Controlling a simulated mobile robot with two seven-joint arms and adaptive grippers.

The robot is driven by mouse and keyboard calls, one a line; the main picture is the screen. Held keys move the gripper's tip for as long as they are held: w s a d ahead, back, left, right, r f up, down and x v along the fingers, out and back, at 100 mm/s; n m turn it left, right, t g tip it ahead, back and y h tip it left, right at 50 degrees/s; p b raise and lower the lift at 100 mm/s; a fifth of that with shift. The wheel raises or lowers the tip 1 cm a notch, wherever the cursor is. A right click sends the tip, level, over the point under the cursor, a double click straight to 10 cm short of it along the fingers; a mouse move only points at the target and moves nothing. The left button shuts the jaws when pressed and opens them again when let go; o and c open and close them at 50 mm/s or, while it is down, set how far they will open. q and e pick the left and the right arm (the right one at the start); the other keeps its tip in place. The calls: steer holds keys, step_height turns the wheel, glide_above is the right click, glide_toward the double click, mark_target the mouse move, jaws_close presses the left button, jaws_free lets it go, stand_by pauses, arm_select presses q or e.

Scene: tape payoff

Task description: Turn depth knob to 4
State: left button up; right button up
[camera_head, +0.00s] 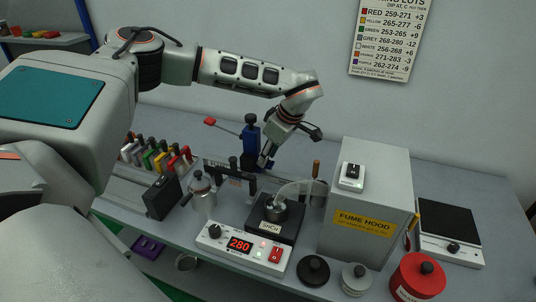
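My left arm reaches across the back of the bench. Its gripper (290,147) points down, beside a blue post (250,138) with a dark top and a red-ended lever (210,121). Its two fingers are spread apart, with nothing seen between them. No knob marked for depth or with a 4 can be read. A black knob (214,231) is on the front of the white heater, left of its red 280 display (240,245). Another dark knob (453,247) is on the scale-like unit at right. My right gripper is not in view.
A grey fume hood (365,220) with a white switch box (352,175) on top stands right of the gripper. A pot (275,207) sits on the heater. A metal jug (201,192) and several coloured-handled tools (160,157) stand left. A red canister (417,276) is front right.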

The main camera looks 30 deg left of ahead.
arm_select(q)
jaws_close()
steer(key=shift+n, duration=0.3)
steer(key=shift+w+n+g, duration=0.15)
steer(key=shift+n+g, duration=0.4)
steer(key=shift+n, duration=0.8)
steer(key=shift+w+n+g, duration=0.1)
steer(key=shift+n+g, duration=0.45)
steer(key=shift+n, duration=0.8)
jaws_free()
